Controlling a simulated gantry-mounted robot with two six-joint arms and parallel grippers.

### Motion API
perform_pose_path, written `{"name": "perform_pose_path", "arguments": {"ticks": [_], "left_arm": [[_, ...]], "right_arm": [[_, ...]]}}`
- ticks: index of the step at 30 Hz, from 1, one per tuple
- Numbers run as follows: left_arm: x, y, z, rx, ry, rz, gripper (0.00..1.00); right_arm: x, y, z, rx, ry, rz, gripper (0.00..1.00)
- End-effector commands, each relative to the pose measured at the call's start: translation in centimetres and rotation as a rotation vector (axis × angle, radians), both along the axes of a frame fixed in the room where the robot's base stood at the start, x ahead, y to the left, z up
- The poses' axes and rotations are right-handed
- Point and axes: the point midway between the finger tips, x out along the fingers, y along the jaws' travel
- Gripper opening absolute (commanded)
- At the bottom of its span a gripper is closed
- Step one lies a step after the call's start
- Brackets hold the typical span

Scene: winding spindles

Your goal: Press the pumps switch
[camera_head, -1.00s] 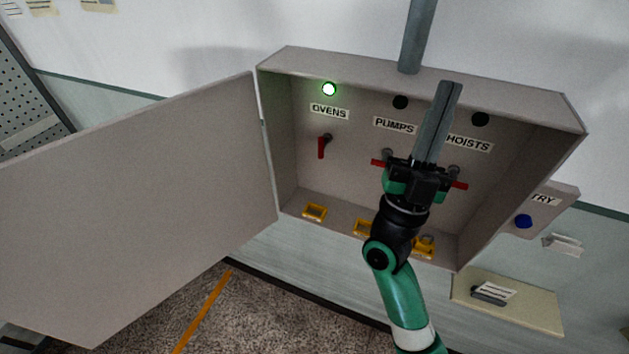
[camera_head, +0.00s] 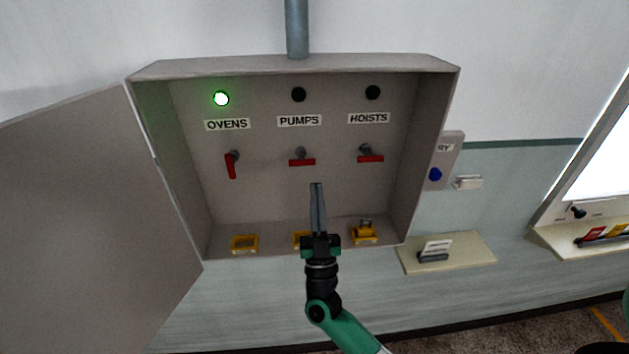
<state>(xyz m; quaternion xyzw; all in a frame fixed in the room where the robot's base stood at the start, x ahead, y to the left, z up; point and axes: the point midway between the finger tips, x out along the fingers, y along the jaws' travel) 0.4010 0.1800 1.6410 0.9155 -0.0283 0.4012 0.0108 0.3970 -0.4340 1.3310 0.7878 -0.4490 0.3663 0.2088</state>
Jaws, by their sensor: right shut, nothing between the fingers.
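The open grey switch box (camera_head: 139,87) has three red-handled switches under the labels OVENS, PUMPS and HOISTS. The pumps switch (camera_head: 302,162) has its red handle lying level, and the lamp above it (camera_head: 298,95) is dark. The ovens switch (camera_head: 231,165) has its handle pointing down, and its lamp (camera_head: 221,98) glows green. The hoists switch (camera_head: 370,158) is level under a dark lamp (camera_head: 372,92). My right gripper (camera_head: 316,186) is shut and empty, pointing up just below the pumps switch, apparently apart from it. My left gripper is not in view.
The box door (camera_head: 90,215) stands open at the left. Yellow pieces (camera_head: 245,243) sit along the box's lower edge, one partly behind my gripper. A blue button (camera_head: 435,174) is on a panel at the right. A small shelf (camera_head: 470,254) juts out below it.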

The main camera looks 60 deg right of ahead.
Motion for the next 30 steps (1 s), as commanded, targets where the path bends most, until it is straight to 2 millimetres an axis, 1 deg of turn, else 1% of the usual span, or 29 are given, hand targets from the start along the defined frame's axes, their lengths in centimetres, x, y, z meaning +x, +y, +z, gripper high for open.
{"name": "perform_pose_path", "arguments": {"ticks": [1, 5, 14, 15, 19, 23, 30], "left_arm": [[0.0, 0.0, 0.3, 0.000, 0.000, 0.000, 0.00], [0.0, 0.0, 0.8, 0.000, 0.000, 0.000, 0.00], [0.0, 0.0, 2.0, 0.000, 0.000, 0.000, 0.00], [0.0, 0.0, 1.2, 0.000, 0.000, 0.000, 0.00], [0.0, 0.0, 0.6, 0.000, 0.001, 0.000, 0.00], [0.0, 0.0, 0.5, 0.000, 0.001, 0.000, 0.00], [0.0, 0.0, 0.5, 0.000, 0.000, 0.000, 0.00]], "right_arm": [[0.2, -0.4, 0.8, -0.001, -0.003, -0.001, 0.00], [0.9, -1.7, 2.7, -0.001, -0.003, -0.002, 0.00], [3.1, -5.3, 7.6, -0.002, -0.003, -0.001, 0.00], [3.2, -5.4, 5.9, 0.002, 0.004, 0.000, 0.00], [3.4, -5.7, 4.1, 0.001, 0.002, 0.000, 0.00], [3.4, -5.8, 3.3, 0.001, 0.001, 0.000, 0.00], [3.4, -5.8, 3.2, -0.001, -0.001, 0.000, 0.00]]}}
